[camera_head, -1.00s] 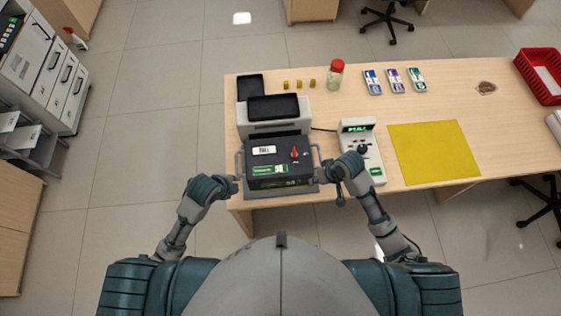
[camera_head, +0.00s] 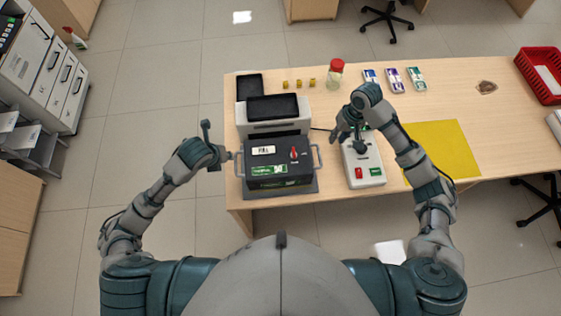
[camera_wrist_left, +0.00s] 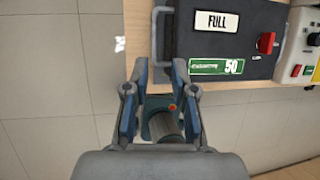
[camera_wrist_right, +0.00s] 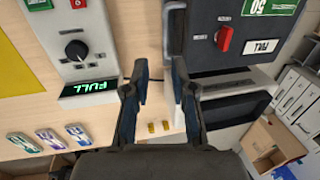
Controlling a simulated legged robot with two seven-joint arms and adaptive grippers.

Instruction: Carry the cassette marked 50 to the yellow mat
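The cassette marked 50 (camera_head: 282,157) is a black box with a FULL label, a red knob and a grey handle on each side. It sits on a grey base in front of the grey machine. The yellow mat (camera_head: 455,148) lies flat at the right, partly hidden by my right arm. My left gripper (camera_head: 230,157) is open beside the left handle (camera_wrist_left: 159,40); I cannot tell whether it touches. My right gripper (camera_head: 341,132) is open over the white device, right of the cassette. In the right wrist view (camera_wrist_right: 159,75) nothing is between its fingers.
The white device (camera_head: 365,172) with red and green buttons and a dark knob stands between cassette and mat; its display reads FULL. Several coloured packs (camera_head: 394,79), a red-capped jar (camera_head: 336,73) and yellow pieces (camera_head: 299,84) lie behind. A red basket (camera_head: 541,77) is far right.

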